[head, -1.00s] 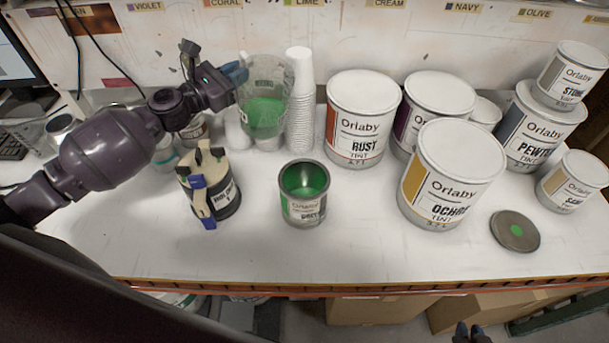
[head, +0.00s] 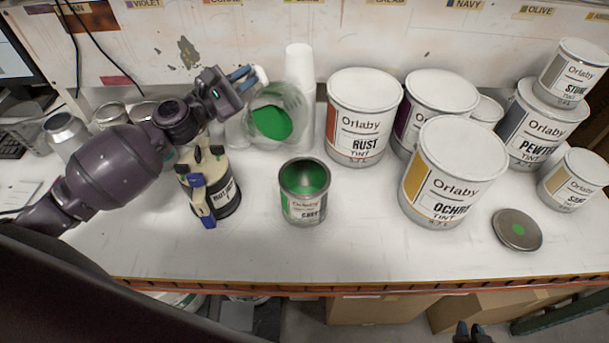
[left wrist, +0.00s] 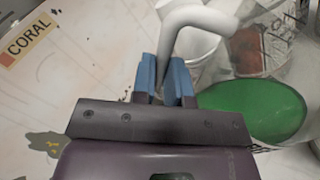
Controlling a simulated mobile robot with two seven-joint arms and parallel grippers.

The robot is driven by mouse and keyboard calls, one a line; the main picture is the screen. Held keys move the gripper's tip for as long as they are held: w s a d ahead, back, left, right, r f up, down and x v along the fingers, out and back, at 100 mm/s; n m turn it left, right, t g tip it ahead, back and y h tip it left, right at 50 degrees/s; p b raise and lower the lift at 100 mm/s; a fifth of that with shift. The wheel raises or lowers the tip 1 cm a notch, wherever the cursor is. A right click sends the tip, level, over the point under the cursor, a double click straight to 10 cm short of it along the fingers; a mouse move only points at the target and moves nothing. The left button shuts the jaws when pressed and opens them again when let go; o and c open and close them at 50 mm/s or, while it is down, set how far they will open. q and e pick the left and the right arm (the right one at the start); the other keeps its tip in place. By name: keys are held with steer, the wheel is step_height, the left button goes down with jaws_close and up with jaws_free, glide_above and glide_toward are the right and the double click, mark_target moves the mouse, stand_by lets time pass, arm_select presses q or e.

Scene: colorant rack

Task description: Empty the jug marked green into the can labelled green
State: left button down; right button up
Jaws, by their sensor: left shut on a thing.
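My left gripper (head: 246,78) is shut on the handle of a clear jug (head: 293,100) with green liquid (head: 271,122) inside. The jug is held tilted above the table, behind the open can, its mouth towards the front. The left wrist view shows the blue fingertips (left wrist: 165,80) around the pale handle (left wrist: 190,22) and the green liquid (left wrist: 255,108). The open can (head: 304,205) stands upright on the table with green inside; its label is partly legible and seems to read green. No mark on the jug is readable. My right gripper is not in view.
Stacked white cups (head: 300,65) stand right behind the jug. Closed rust (head: 360,120) and ochre (head: 450,175) cans stand to the right. A lid with a green dot (head: 517,230) lies at the right. The front table is clear.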

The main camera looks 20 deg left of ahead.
mark_target(257, 72)
arm_select(q)
steer(key=shift+s+d+f+m, duration=0.1)
steer(key=shift+s+m, duration=0.05)
steer(key=shift+m, duration=0.15)
steer(key=shift+r, duration=0.2)
steer(key=shift+d, duration=0.1)
arm_select(e)
steer(key=shift+w, duration=0.35)
arm_select(q)
steer(key=shift+s+d+r+m+b, duration=0.1)
steer(key=shift+s+r+m+b, duration=0.1)
steer(key=shift+m+b, duration=0.25)
arm_select(e)
steer(key=shift+a+f, duration=0.1)
steer(key=shift+f, duration=0.15)
arm_select(q)
steer(key=shift+d, duration=0.1)
arm_select(e)
steer(key=shift+f, duration=0.1)
arm_select(q)
steer(key=shift+s+d+r+m+h+b, duration=0.25)
steer(key=shift+s+d+m+b, duration=0.1)
steer(key=shift+m+b, duration=0.3)
steer(key=shift+s+d+r+m+h+b, duration=0.2)
steer(key=shift+s+d+m+h+b, duration=0.1)
steer(key=shift+m+b, duration=0.3)
arm_select(e)
steer(key=shift+w+f, duration=0.3)
steer(key=shift+f, duration=0.25)
stand_by(0.4)
